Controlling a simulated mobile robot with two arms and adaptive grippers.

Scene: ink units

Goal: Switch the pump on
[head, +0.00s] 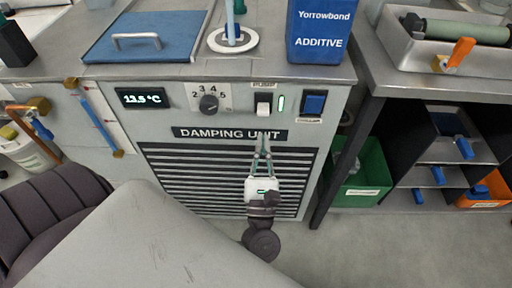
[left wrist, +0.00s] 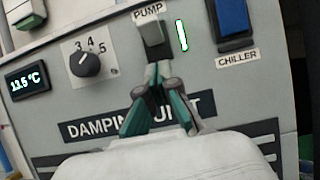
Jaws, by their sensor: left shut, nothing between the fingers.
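The damping unit (head: 165,103) is a grey cabinet with a front control panel. Its pump switch (head: 263,104) is a pale rocker under the PUMP label, and it also shows in the left wrist view (left wrist: 152,34). A narrow green-white indicator (head: 281,103) beside it is lit, also in the left wrist view (left wrist: 181,35). My left gripper (head: 263,143) is shut and empty, pointing up at the panel just below the switch. In the left wrist view its fingertips (left wrist: 154,76) overlap the switch's lower end; I cannot tell whether they touch. My right gripper is not in view.
A blue chiller switch (head: 313,103) sits right of the indicator. A dial (head: 209,103) and a 13.5 °C display (head: 141,98) are to the left. A blue additive container (head: 320,35) stands on top. A green bin (head: 362,175) is at the right.

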